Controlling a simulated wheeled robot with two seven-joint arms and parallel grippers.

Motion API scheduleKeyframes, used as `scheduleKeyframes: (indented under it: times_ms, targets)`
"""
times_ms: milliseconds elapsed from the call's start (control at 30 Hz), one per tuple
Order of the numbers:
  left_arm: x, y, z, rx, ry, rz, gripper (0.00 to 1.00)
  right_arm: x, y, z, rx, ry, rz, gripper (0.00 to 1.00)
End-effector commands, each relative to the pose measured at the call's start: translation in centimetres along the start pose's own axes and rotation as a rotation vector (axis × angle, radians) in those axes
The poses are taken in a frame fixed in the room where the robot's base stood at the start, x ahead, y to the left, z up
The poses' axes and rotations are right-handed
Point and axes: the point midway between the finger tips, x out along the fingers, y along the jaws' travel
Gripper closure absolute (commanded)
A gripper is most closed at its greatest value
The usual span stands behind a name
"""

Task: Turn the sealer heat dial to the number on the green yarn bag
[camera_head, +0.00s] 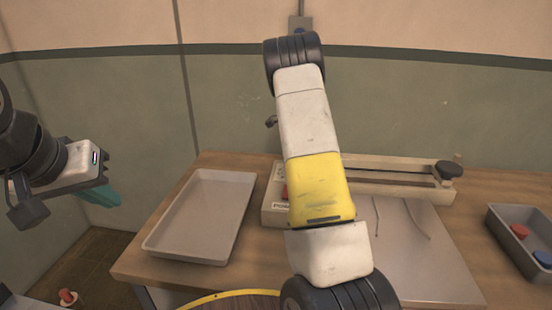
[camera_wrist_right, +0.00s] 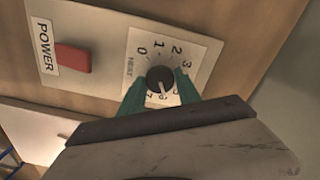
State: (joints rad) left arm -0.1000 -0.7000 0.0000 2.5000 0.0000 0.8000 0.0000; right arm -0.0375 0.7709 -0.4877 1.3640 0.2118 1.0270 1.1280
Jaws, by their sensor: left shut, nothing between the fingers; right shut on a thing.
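The heat sealer (camera_head: 390,181) is a long cream bar unit on the table, partly hidden behind my right arm. In the right wrist view its black heat dial (camera_wrist_right: 159,79) sits on a white numbered plate (camera_wrist_right: 140,42). The teal fingers of my right gripper (camera_wrist_right: 160,86) are closed on the dial from both sides. A pale mark on the knob points down, towards the higher, partly covered numbers; I cannot read exactly which. My left gripper (camera_head: 101,193) is shut and empty, off the table at left. I see no green yarn bag.
A red power switch (camera_wrist_right: 73,58) is beside the dial. An empty grey tray (camera_head: 205,215) is left of the sealer. A dark bin (camera_head: 520,240) with red and blue pieces is at right. A pale board (camera_head: 425,260) lies before the sealer.

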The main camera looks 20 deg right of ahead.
Motion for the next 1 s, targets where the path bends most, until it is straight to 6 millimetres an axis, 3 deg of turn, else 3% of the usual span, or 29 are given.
scheduleKeyframes:
  times_ms: [400, 933, 967, 1000]
  targets:
    - [0.0, 0.0, 0.0, 0.0, 0.0, 0.0, 1.0, -0.21, -0.19, -0.09, 0.185, 0.002, -0.007, 1.0]
    - [0.0, 0.0, 0.0, 0.0, 0.0, 0.0, 1.0, -0.21, -0.18, -0.11, 0.208, 0.002, -0.007, 1.0]
    - [0.0, 0.0, 0.0, 0.0, 0.0, 0.0, 1.0, -0.22, -0.18, -0.11, 0.208, 0.002, -0.007, 0.58]
    - [0.0, 0.0, 0.0, 0.0, 0.0, 0.0, 1.0, -0.22, -0.18, -0.11, 0.208, 0.002, -0.007, 0.51]
